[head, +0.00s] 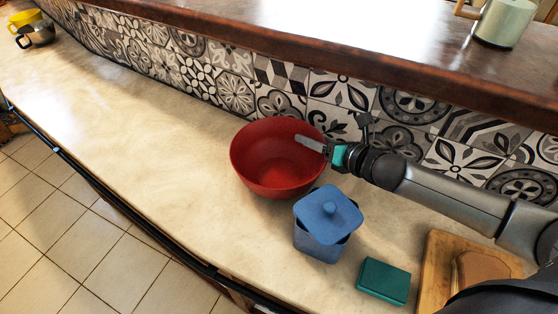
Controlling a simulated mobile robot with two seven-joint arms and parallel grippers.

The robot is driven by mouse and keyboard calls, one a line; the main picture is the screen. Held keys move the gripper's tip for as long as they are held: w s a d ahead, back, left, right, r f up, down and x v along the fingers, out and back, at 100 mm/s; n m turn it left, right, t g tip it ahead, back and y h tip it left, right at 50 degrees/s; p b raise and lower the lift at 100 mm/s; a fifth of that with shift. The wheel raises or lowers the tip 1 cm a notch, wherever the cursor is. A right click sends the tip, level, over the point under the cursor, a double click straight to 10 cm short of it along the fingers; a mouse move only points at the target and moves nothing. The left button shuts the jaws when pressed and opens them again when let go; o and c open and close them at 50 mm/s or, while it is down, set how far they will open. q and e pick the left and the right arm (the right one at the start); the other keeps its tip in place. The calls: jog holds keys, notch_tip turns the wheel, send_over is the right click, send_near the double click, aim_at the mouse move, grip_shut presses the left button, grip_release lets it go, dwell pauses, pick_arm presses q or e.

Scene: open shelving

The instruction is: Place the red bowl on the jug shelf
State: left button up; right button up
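The red bowl (270,165) stands upright on the lower cream counter, close to the tiled wall. My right gripper (314,146) comes in from the right and is at the bowl's right rim. One light grey finger shows over the inside of the bowl; the other finger is not clearly visible, so I cannot tell whether it is shut on the rim. A pale green jug (503,22) stands on the raised brown shelf (330,32) at the top right. My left gripper is not in view.
A blue lidded box (322,240) stands just in front of the bowl. A green block (383,281) and a wooden board (437,268) lie to its right. A yellow cup (25,18) and a metallic pot (38,36) are far left. The shelf left of the jug is clear.

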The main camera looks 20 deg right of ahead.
grip_shut()
jog(key=shift+r, duration=0.1)
dwell(0.6)
